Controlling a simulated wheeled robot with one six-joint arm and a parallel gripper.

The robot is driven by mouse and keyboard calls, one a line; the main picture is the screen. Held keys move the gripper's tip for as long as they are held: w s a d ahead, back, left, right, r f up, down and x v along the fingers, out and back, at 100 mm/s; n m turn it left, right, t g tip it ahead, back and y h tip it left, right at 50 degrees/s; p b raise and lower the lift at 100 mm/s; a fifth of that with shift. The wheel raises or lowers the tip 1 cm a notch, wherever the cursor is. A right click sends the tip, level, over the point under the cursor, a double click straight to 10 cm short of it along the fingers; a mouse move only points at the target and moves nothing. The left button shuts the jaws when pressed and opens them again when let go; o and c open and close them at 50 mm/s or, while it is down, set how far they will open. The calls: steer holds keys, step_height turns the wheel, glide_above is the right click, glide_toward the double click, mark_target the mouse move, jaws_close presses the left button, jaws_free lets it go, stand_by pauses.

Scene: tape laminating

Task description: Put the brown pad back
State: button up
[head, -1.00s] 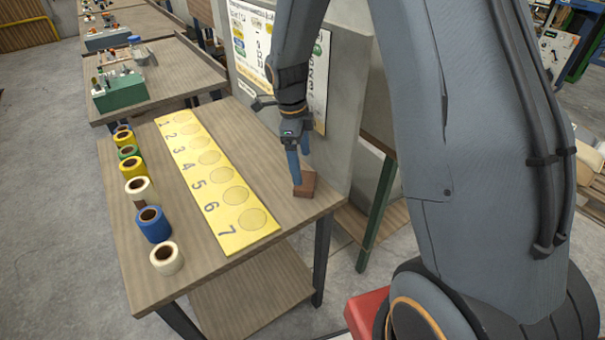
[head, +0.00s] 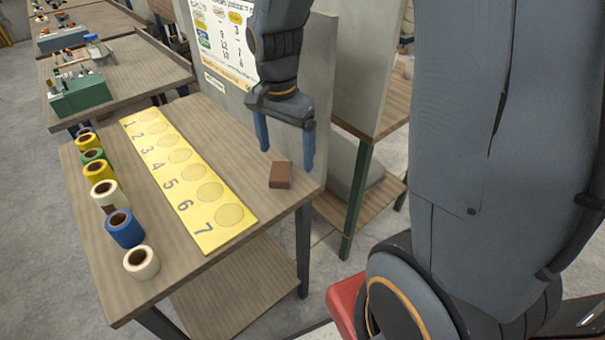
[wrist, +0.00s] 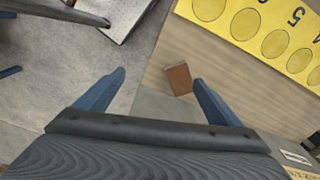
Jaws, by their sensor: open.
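The brown pad (head: 281,175) lies flat on the wooden table near its right edge, to the right of the yellow numbered strip. My gripper (head: 286,158) has its two blue fingers spread wide and empty. In the head view the fingers hang above and around the far side of the pad, apart from it as far as I can tell. The gripper (wrist: 160,85) is open there too, over the table edge.
The yellow strip (head: 185,180) with numbered circles lies along the table (head: 118,275). Several tape rolls, including a blue one (head: 125,229) and a white one (head: 141,262), line the left side. A grey panel with a poster (head: 228,45) stands behind. Bare table surrounds the pad.

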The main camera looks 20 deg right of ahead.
steer(key=s+n, duration=0.9)
steer(key=n, duration=0.2)
steer(key=shift+s+d+f+t, duration=0.15)
steer(key=shift+d+f+t, duration=0.15)
steer(key=shift+t, duration=0.1)
